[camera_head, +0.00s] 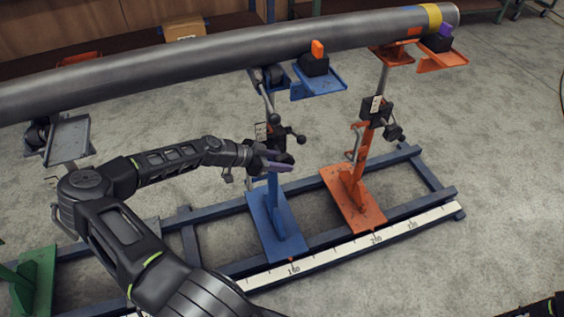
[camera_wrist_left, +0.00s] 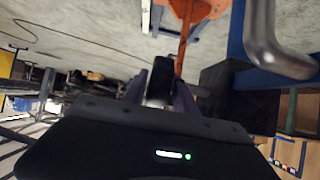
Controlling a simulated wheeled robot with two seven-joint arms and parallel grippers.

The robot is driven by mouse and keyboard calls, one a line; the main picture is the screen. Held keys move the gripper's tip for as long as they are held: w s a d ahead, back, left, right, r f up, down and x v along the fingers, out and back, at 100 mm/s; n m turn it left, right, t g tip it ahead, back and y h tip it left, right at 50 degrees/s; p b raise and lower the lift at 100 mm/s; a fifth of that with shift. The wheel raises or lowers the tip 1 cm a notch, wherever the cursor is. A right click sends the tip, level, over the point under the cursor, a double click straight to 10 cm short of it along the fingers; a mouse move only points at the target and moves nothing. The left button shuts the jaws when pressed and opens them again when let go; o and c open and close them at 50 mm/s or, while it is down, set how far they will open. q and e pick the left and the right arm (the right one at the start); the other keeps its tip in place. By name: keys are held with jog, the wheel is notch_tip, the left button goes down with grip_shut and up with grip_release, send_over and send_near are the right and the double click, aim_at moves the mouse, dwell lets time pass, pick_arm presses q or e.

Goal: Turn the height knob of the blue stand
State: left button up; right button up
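The blue stand (camera_head: 272,222) stands on the rail frame, with a black clamp block and a black knob (camera_head: 297,137) with ball-ended arms on its post. My left gripper (camera_head: 278,161) is at the post, just below that block. Its fingers lie on either side of a dark piece (camera_head: 285,158), probably part of the height knob. In the left wrist view the fingers (camera_wrist_left: 166,88) stand apart with a black piece between them. I cannot tell whether they press on it.
A long grey pipe (camera_head: 200,62) lies across the stand tops. An orange stand (camera_head: 352,198) is close to the right, a green stand (camera_head: 38,275) at the far left. A white scale (camera_head: 340,243) runs along the front rail.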

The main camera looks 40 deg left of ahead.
aim_at(275, 161)
pick_arm(q)
jog(key=shift+o, duration=1.2)
jog(key=v, duration=0.7)
jog(key=shift+s+a+r, duration=0.15)
jog(key=shift+s+r, duration=0.05)
jog(key=shift+s, duration=0.1)
